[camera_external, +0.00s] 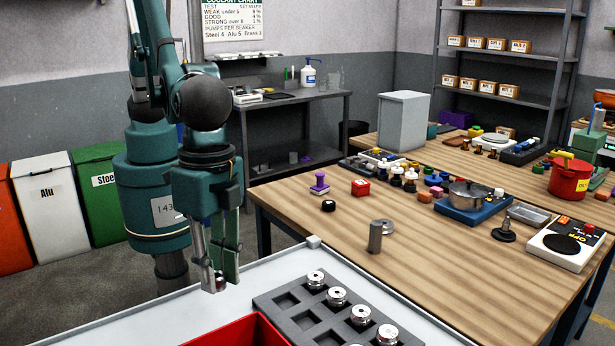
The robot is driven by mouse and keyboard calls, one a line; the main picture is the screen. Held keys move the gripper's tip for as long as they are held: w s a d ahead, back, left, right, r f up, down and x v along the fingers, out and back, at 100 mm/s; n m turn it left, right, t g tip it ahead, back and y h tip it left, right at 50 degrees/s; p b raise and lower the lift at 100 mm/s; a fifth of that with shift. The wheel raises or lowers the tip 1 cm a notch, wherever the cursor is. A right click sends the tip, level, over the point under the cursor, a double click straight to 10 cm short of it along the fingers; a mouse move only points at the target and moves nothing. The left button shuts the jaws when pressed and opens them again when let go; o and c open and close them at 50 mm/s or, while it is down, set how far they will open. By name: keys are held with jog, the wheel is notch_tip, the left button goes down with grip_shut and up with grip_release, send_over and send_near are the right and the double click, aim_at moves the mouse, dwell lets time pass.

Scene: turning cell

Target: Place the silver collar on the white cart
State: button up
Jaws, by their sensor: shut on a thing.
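The white cart (165,316) fills the front of the external view, its pale top reaching up to the wooden table. My gripper (217,286) points down over the left part of the cart top. It is shut on a small shiny silver piece (220,281), which looks like the silver collar and is mostly hidden by the fingers. The fingertips are low, close to the cart top. I cannot tell whether the piece touches the surface.
A grey tray (284,302) with several silver parts and empty pockets lies on the cart, beside a red bin (243,333). A grey cylinder (375,238) and a silver disc (384,225) are on the wooden table (440,270). The cart's left part is clear.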

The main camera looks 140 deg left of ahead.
jog(key=m, duration=0.1)
send_over(172, 337)
jog(key=shift+r, duration=0.15)
dwell(0.3)
jog(key=shift+a+f, duration=0.1)
jog(key=shift+f, duration=3.05)
jog(key=shift+f, duration=0.15)
jog(key=shift+f, duration=1.75)
jog(key=shift+f, duration=0.2)
jog(key=o, duration=0.9)
jog(key=shift+r, duration=0.1)
